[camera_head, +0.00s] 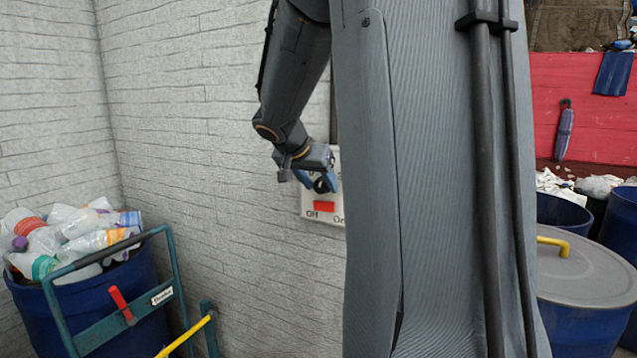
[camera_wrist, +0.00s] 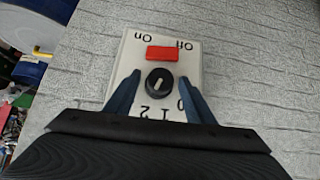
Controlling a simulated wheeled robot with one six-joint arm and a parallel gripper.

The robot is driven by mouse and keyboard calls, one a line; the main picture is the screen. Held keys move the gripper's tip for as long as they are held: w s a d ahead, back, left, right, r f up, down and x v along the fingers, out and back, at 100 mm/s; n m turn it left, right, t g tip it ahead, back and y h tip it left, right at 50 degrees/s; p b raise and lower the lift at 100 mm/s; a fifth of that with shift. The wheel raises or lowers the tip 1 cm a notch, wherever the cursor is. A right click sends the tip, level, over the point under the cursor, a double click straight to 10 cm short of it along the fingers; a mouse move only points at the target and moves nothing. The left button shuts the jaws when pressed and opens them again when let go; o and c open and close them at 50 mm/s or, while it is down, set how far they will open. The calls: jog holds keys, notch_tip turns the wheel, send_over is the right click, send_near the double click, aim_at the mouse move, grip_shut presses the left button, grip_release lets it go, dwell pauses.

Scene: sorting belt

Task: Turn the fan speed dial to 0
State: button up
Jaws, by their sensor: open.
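The fan speed dial (camera_wrist: 160,82) is a round black knob with a pale pointer line, on a white control panel (camera_wrist: 134,50) fixed to the wall. In the wrist view the numbers 0, 1 and 2 show upside down around the dial, partly covered by my gripper. The pointer's exact setting is hard to tell. A red switch (camera_wrist: 161,53) sits beside the dial, between the words On and Off; it also shows in the head view (camera_head: 324,206). My gripper (camera_wrist: 159,84) is open, its two blue fingers on either side of the dial, with gaps visible. Contact is not visible.
A grey brick wall (camera_head: 200,120) surrounds the panel. A blue barrel (camera_head: 140,300) full of plastic bottles stands at the left with a green cart frame (camera_head: 125,328). A lidded blue drum (camera_head: 585,315) stands at the right, before a red panel (camera_head: 600,130).

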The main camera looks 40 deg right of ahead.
jog(key=c, duration=0.7)
jog(key=shift+a, duration=0.15)
jog(key=shift+c, duration=0.9)
